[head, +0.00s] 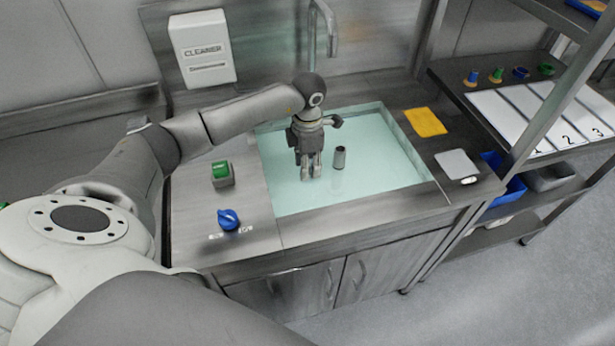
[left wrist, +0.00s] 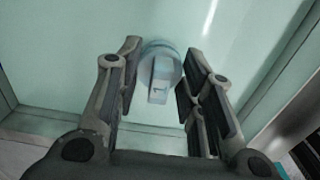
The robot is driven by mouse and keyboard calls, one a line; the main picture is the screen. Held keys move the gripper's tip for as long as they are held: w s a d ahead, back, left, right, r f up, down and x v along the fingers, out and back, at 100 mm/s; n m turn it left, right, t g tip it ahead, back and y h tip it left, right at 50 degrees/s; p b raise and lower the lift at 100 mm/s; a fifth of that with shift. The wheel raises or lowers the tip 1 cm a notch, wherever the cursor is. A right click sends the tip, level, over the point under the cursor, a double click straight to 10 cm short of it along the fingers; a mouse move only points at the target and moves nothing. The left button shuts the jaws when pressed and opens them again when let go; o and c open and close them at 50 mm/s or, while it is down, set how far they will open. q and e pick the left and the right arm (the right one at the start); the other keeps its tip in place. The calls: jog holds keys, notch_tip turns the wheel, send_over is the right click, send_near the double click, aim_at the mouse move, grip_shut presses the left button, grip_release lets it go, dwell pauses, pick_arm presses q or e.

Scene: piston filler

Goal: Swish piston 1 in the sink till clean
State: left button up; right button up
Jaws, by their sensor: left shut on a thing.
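The sink (head: 400,180) is a basin filled with pale green water, set in a steel counter. My left gripper (head: 310,174) reaches down into it, left of the middle, fingers pointing down. It is shut on piston 1 (left wrist: 159,62), a pale bluish round piece with a flat stem marked "1", seen between the fingers in the left wrist view. In the head view the fingers hide most of the piston, and I cannot tell how clean it is. My right gripper is not in view.
A small grey cylinder (head: 339,158) with a dark top stands in the sink right of my gripper. A tap (head: 330,28) rises behind. A yellow cloth (head: 425,122) and a grey pad (head: 457,164) lie right. A green button (head: 221,170) and blue knob (head: 229,219) are left.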

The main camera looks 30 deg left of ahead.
pick_arm(q)
jog(key=shift+r+p, duration=2.3)
jog(key=shift+r, duration=1.65)
notch_tip(320, 180, up, 4)
jog(key=shift+p, duration=1.15)
